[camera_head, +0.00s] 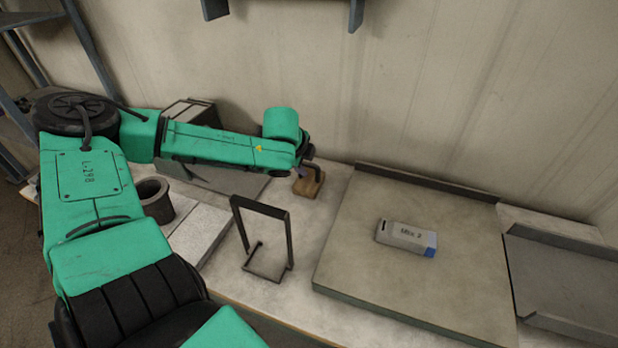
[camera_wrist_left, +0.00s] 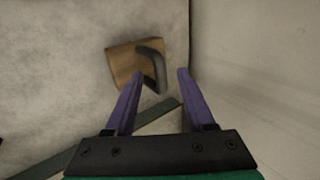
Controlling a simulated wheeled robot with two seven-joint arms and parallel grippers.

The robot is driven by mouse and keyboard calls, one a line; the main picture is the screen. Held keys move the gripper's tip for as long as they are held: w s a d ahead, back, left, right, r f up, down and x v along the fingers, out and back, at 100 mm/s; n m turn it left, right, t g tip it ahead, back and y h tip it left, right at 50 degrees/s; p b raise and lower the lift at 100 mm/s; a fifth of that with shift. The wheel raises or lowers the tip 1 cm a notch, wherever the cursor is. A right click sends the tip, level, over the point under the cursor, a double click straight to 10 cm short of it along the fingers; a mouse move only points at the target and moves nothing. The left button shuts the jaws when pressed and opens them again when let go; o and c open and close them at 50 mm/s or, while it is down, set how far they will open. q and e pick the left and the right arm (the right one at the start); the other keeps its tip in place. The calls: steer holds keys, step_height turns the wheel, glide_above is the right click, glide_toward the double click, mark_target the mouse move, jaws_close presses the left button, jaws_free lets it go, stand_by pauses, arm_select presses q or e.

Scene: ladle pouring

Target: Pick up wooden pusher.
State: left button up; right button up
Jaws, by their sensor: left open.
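The wooden pusher (camera_head: 308,184) is a small brown block with a dark curved handle. It stands on the table near the back wall, left of the large raised board, in the head view. My left gripper (camera_head: 304,170) is right above it there, and the arm partly hides the contact area. In the left wrist view the pusher (camera_wrist_left: 127,64) lies ahead of the purple fingers. My left gripper (camera_wrist_left: 156,78) is open, with the dark handle near the left fingertip. Whether a finger touches the handle I cannot tell. My right gripper is in neither view.
A grey box labelled "Mix. 2" (camera_head: 407,238) lies on the raised board (camera_head: 350,270). A dark metal frame stand (camera_head: 288,240) stands in front of the pusher. A dark cylindrical pot (camera_head: 156,200) is at the left. A grey tray (camera_head: 570,280) is at the right.

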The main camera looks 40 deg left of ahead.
mark_target(308, 164)
arm_select(q)
steer(key=x, duration=0.3)
steer(key=shift+b, duration=0.35)
jaws_close()
steer(key=shift+r, duration=0.1)
